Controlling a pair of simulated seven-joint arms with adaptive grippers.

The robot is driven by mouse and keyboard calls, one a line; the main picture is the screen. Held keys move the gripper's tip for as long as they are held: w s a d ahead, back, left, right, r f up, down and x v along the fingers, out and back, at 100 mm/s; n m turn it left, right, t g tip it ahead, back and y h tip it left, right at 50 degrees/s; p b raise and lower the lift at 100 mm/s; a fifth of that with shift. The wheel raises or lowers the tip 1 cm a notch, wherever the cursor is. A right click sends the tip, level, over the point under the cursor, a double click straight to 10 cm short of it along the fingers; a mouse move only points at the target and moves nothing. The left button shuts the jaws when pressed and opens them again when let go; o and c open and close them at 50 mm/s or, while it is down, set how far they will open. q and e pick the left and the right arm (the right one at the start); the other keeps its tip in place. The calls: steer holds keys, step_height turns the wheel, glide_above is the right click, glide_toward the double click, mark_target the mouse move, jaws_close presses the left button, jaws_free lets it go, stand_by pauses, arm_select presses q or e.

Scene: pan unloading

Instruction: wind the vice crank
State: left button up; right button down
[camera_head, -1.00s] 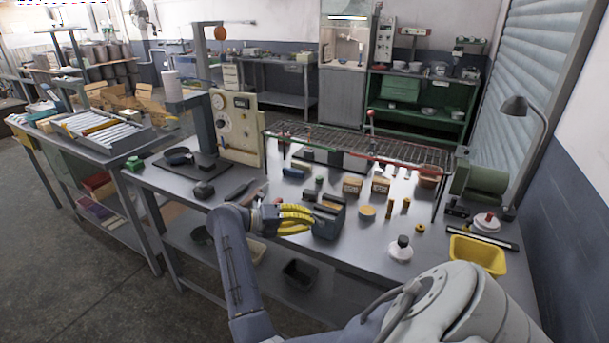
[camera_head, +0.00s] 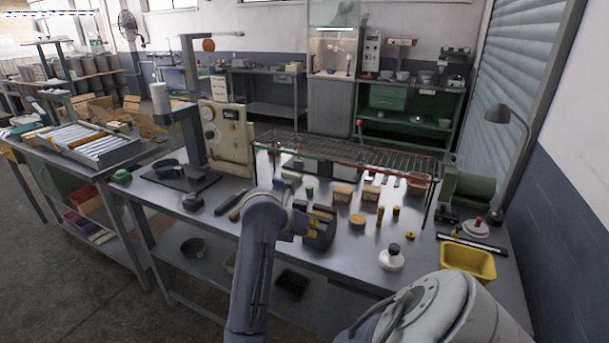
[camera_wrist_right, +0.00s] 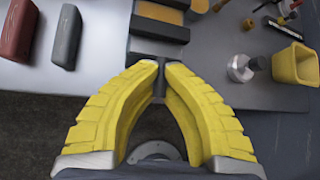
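The vice (camera_head: 321,234) is a dark blue-grey block with jaws on the near part of the workbench. In the right wrist view the vice jaws (camera_wrist_right: 160,28) are at top centre. My right gripper (camera_wrist_right: 162,68) has yellow ribbed fingers with tips drawn close together on both sides of a dark bar at the vice's end, which appears to be the crank (camera_wrist_right: 160,84). The crank's far part is hidden. My left gripper is not in view.
A white flask-like item (camera_head: 391,260) and a yellow bin (camera_head: 468,262) stand right of the vice. Small boxes and cylinders lie behind it, below a wire rack (camera_head: 345,150). A dark tool (camera_head: 230,203) lies left. A lower shelf holds trays.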

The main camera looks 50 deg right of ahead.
steer(key=t, duration=0.1)
steer(key=s+m+t, duration=0.1)
steer(key=shift+s+d+f+m+t+y, duration=0.1)
steer(key=shift+s+f+m+t+y, duration=0.2)
steer(key=shift+f+t+y, duration=0.1)
steer(key=shift+s+d+f+m+t, duration=0.1)
steer(key=shift+s+m+t, duration=0.15)
steer(key=shift+t, duration=0.3)
steer(key=shift+s+f+m+t, duration=0.15)
steer(key=shift+m+t, duration=0.2)
steer(key=shift+t, duration=0.2)
steer(key=m+t, duration=0.1)
steer(key=s+t, duration=0.1)
steer(key=t, duration=0.1)
steer(key=shift+f+m+y, duration=0.3)
steer(key=shift+f+m, duration=0.1)
steer(key=shift+d+f+m+t, duration=0.1)
steer(key=shift+f+m+t, duration=0.1)
steer(key=shift+m+t, duration=0.35)
steer(key=shift+t, duration=0.35)
steer(key=c, duration=1.5)
jaws_free()
steer(key=shift+o, duration=0.3)
